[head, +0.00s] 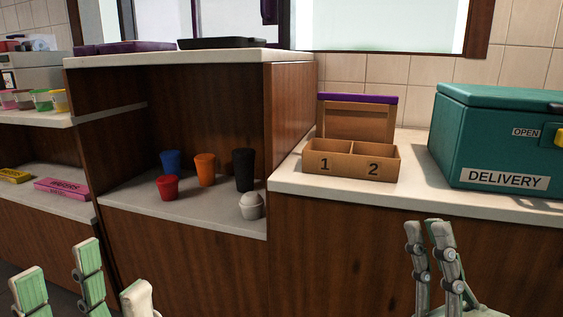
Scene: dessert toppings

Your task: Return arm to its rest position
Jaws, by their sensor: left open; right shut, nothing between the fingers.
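My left gripper (62,270) shows at the bottom left, in front of the wooden counter front. Its fingers are spread apart and nothing is between them. My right gripper (426,228) stands at the bottom right, pointing up in front of the counter below the delivery box. Its fingertips are close together and hold nothing. Both grippers appear apart from the counter and the objects on it. The lower parts of both arms are cut off by the frame's bottom edge.
A two-compartment cardboard box (325,166) and a teal delivery box (500,181) stand on the right counter (300,183). Toppings (41,99) sit far left.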

